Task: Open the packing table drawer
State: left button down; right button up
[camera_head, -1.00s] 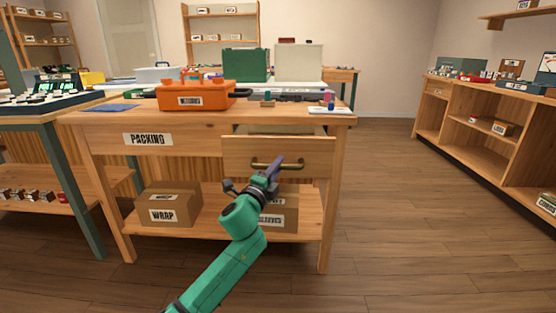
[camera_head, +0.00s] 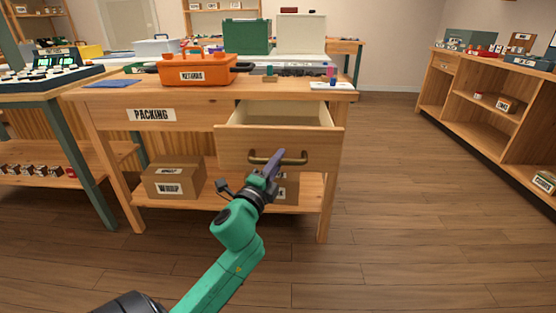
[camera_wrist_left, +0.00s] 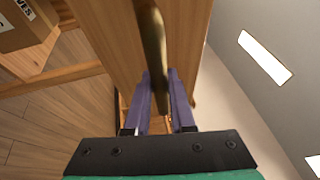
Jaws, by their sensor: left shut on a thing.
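The packing table (camera_head: 180,100) is wooden, with a "PACKING" label on its front. Its drawer (camera_head: 235,150) is at the right and stands partly pulled out, with its inside showing from above. A brass bar handle (camera_head: 295,158) is on the drawer front. My left gripper (camera_head: 271,163) is at the left part of this handle. In the left wrist view the purple fingers (camera_wrist_left: 158,100) stand on either side of the brass handle (camera_wrist_left: 152,40), shut on it. The fingertips partly hide the handle. My right gripper is not in view.
An orange "RETURNS" box (camera_head: 195,72) sits on the tabletop. A cardboard "WRAP" box (camera_head: 172,182) is on the lower shelf, with another box behind my gripper. The floor (camera_head: 400,200) to the right is clear, up to a wooden shelf unit (camera_head: 470,105).

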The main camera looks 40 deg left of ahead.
pick_arm(q)
jog(key=c, duration=0.8)
grip_release()
jog(key=shift+o, duration=0.2)
jog(key=shift+s+d+f, duration=0.15)
jog(key=shift+s+f, duration=0.05)
jog(key=shift+s, duration=0.25)
jog(key=v, duration=1.3)
jog(key=shift+s+b, duration=0.3)
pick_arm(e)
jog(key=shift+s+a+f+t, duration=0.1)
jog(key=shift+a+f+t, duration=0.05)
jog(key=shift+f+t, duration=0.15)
pick_arm(q)
jog(key=shift+d, duration=0.1)
